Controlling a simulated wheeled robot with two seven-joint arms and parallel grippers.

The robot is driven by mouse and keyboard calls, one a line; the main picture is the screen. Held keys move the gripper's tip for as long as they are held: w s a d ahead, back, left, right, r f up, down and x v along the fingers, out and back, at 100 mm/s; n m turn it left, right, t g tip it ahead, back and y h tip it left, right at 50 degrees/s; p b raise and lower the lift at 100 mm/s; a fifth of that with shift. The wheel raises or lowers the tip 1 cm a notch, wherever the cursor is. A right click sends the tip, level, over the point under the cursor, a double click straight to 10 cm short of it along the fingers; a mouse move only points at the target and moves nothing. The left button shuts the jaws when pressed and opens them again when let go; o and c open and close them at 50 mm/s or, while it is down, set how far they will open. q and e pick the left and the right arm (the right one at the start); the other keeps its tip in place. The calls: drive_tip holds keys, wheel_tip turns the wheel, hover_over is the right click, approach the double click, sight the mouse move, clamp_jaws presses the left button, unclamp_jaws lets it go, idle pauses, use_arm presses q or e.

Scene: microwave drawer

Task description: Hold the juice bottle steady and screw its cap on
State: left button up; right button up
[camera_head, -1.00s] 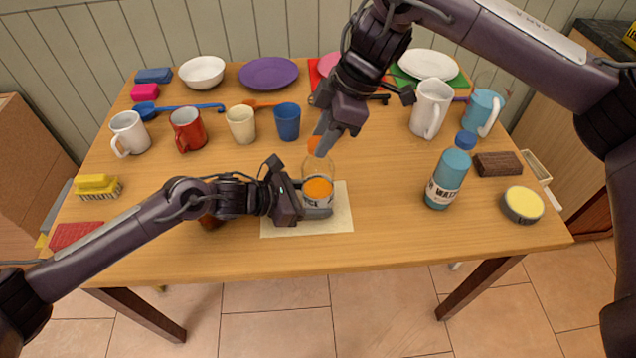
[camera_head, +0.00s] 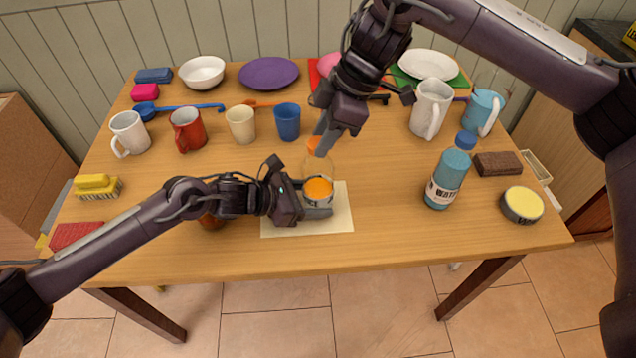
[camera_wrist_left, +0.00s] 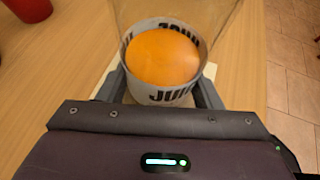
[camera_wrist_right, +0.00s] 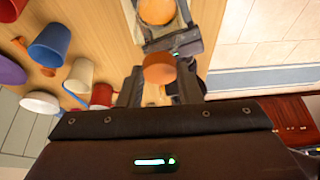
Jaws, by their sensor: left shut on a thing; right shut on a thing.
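The clear juice bottle (camera_head: 317,168), with orange juice low inside and a white label, stands upright on a pale mat (camera_head: 342,212). My left gripper (camera_head: 312,207) is shut on the bottle's lower part. The left wrist view shows its fingers on both sides of the labelled band (camera_wrist_left: 162,94). The orange cap (camera_head: 314,146) is at the bottle's top. My right gripper (camera_head: 320,143) comes from above and is shut on the cap, which shows between its fingers in the right wrist view (camera_wrist_right: 160,68). I cannot tell how tightly the cap sits on the neck.
A teal water bottle (camera_head: 447,178) and a round yellow-topped tin (camera_head: 522,204) stand to the right. Several cups, including a blue one (camera_head: 287,121), stand behind to the left. The front table edge is clear.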

drive_tip(key=shift+c, duration=0.8)
drive_tip(key=m+t, duration=0.1)
drive_tip(key=m, duration=0.2)
drive_tip(key=m+t, duration=0.1)
drive_tip(key=m, duration=0.2)
drive_tip(key=m+t+h, duration=0.1)
drive_tip(key=m, duration=0.2)
drive_tip(key=shift+w+d+h, duration=0.1)
drive_tip(key=shift+h, duration=0.2)
drive_tip(key=m+t+h, duration=0.1)
drive_tip(key=m, duration=0.3)
drive_tip(key=shift+r, duration=0.1)
drive_tip(key=m+h, duration=0.1)
drive_tip(key=m, duration=0.1)
drive_tip(key=m+h, duration=0.1)
drive_tip(key=m, duration=0.2)
drive_tip(key=shift+t, duration=0.3)
drive_tip(key=o, duration=1)
